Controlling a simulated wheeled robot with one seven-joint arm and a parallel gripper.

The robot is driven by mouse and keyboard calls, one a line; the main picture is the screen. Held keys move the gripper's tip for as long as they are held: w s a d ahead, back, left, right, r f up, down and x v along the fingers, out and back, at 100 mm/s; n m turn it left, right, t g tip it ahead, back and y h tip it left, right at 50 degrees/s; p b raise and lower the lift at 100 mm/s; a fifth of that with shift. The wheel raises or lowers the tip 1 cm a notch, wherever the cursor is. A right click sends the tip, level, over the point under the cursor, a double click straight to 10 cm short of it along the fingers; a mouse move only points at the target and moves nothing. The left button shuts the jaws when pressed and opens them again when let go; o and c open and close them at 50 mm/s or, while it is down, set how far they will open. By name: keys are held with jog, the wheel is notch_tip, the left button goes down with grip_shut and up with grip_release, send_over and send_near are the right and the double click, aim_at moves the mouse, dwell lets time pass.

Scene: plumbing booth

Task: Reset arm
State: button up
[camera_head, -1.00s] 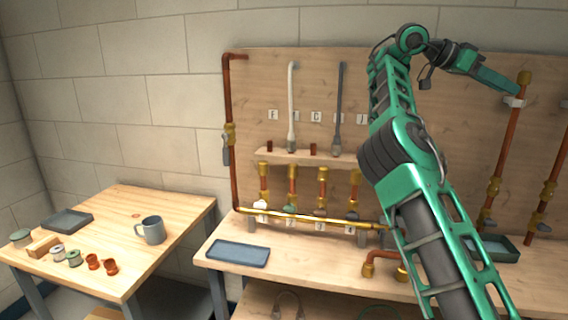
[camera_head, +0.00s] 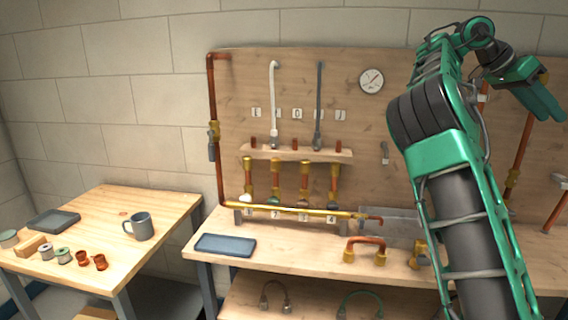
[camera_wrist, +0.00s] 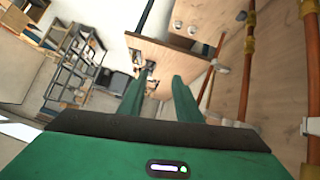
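My green arm rises on the right side of the head view, bent over at the top. My gripper (camera_head: 548,100) hangs at the upper right, in front of the copper pipes on the wooden panel (camera_head: 350,60). In the wrist view, the two green fingers (camera_wrist: 160,92) stand apart with a clear gap between them, and nothing is held. The gripper touches nothing that I can see.
Copper pipes (camera_wrist: 248,60) run close along the right of the wrist view. The workbench (camera_head: 290,255) holds a dark tray (camera_head: 225,244) and a copper elbow piece (camera_head: 362,246). A side table (camera_head: 150,205) with a grey mug (camera_head: 139,226) stands left.

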jog(key=s+d+f+n+y, duration=0.2)
jog(key=s+d+f+y, duration=0.25)
jog(key=s+f, duration=0.4)
jog(key=s+a+f+n+t+y, duration=0.1)
jog(key=s+a+f+n+y, duration=0.15)
jog(key=s+f, duration=0.6)
jog(key=s+a+f+n+t+y, duration=0.1)
jog(key=s+a+f+n, duration=0.2)
jog(key=a, duration=0.6)
jog(key=s+a+f+n+y, duration=0.1)
jog(key=s+a+f+n, duration=0.1)
jog(key=s+a+f, duration=0.3)
jog(key=s+a+f+n+t, duration=0.1)
jog(key=s+a+f+n, duration=0.2)
jog(key=a, duration=1)
notch_tip(320, 180, down, 5)
jog(key=shift+s+f+n+t+y, duration=0.1)
jog(key=shift+s+n+t+y, duration=0.25)
jog(key=shift+s, duration=0.7)
jog(key=shift+w+f, duration=0.2)
jog(key=shift+w, duration=0.4)
